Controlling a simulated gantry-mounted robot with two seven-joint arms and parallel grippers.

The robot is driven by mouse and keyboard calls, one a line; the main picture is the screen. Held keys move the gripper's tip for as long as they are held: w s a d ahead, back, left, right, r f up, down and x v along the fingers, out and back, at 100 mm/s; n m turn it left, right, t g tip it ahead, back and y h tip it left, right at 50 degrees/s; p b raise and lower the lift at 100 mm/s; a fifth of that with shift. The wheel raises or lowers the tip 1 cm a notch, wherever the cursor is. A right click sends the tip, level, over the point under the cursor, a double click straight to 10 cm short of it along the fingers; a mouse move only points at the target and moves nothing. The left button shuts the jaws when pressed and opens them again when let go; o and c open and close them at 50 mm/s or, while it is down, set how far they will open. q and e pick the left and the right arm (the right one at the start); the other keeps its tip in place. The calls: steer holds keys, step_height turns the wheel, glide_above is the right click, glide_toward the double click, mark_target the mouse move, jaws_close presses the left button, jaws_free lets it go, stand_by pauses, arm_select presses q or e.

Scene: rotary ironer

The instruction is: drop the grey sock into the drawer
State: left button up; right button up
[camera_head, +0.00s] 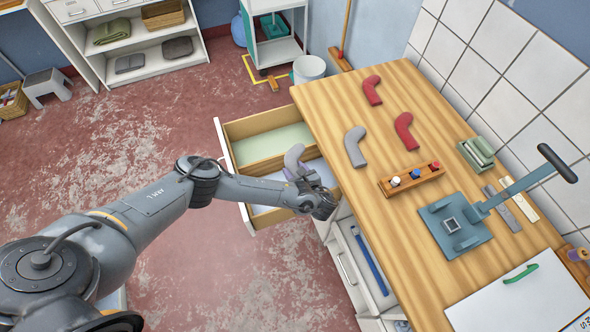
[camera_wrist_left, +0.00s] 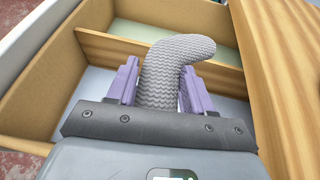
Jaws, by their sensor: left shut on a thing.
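A grey sock (camera_head: 294,157) with a knitted pattern is between the purple fingers of my left gripper (camera_head: 299,174). In the left wrist view the gripper (camera_wrist_left: 160,82) is shut on this sock (camera_wrist_left: 165,65), whose bent end points right. The gripper is above the open drawer (camera_head: 245,127). A divider splits the drawer (camera_wrist_left: 28,115) into a far compartment with a green floor and a near one with a pale blue-grey floor. The sock hangs over the near compartment, by the divider. My right gripper is not in view.
On the wooden table (camera_head: 400,235) lie another grey sock (camera_head: 355,147), a red sock (camera_head: 371,90) and a second red sock (camera_head: 405,131). A wooden holder (camera_head: 412,180) and a blue-grey press (camera_head: 455,224) stand nearby. The table edge borders the drawer on the right.

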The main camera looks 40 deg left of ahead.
arm_select(q)
steer(key=o, duration=1.1)
steer(key=shift+d, duration=0.15)
steer(key=b+v, duration=0.1)
steer(key=v, duration=0.9)
steer(key=shift+s+d+r, duration=0.1)
steer(key=shift+s+d, duration=0.05)
steer(key=shift+d, duration=0.1)
steer(key=s+d+f+n+g+h, duration=0.25)
steer(key=s+d+h, duration=0.65)
steer(key=d, duration=0.7)
steer(key=s+a+r+n+h+p, duration=0.2)
steer(key=s+r+n+h+p, duration=0.2)
steer(key=s+r+n, duration=0.5)
steer(key=s+a+r+n, duration=0.1)
steer(key=a+n, duration=0.2)
steer(key=a, duration=0.1)
steer(key=s+a+r+n+p, duration=0.1)
steer(key=a+r+n, duration=0.1)
steer(key=a+n, duration=0.1)
steer(key=s+a+r+n+t, duration=0.1)
steer(key=a+n, duration=0.2)
steer(key=a, duration=0.2)
steer(key=shift+s+a+r+p, duration=0.2)
steer(key=shift+s+r+p, duration=0.1)
steer(key=shift+s+p, duration=0.1)
